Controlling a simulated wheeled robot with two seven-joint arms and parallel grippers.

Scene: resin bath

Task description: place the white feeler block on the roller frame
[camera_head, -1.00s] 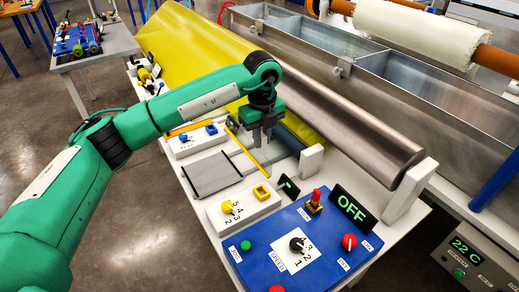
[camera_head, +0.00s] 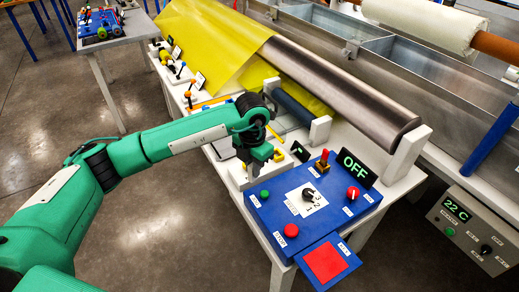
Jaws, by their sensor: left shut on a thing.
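My left gripper (camera_head: 258,162) is low over the white dial panel beside the blue control box. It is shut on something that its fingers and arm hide. I cannot make out the white feeler block or tell whether it is the thing held. White end posts carry the rollers: a small post (camera_head: 320,129) stands at the near end of the blue roller (camera_head: 297,108), and a larger post (camera_head: 408,153) at the near end of the steel roller (camera_head: 350,88). My left gripper is apart from both posts, to their left. My right gripper is not in view.
The blue control box (camera_head: 273,222) has buttons, a black dial and an OFF display (camera_head: 354,167). A red pad (camera_head: 325,262) juts out in front. Yellow sheet (camera_head: 215,45) covers the far rollers. The metal bath (camera_head: 385,55) stands behind. Open floor lies at left.

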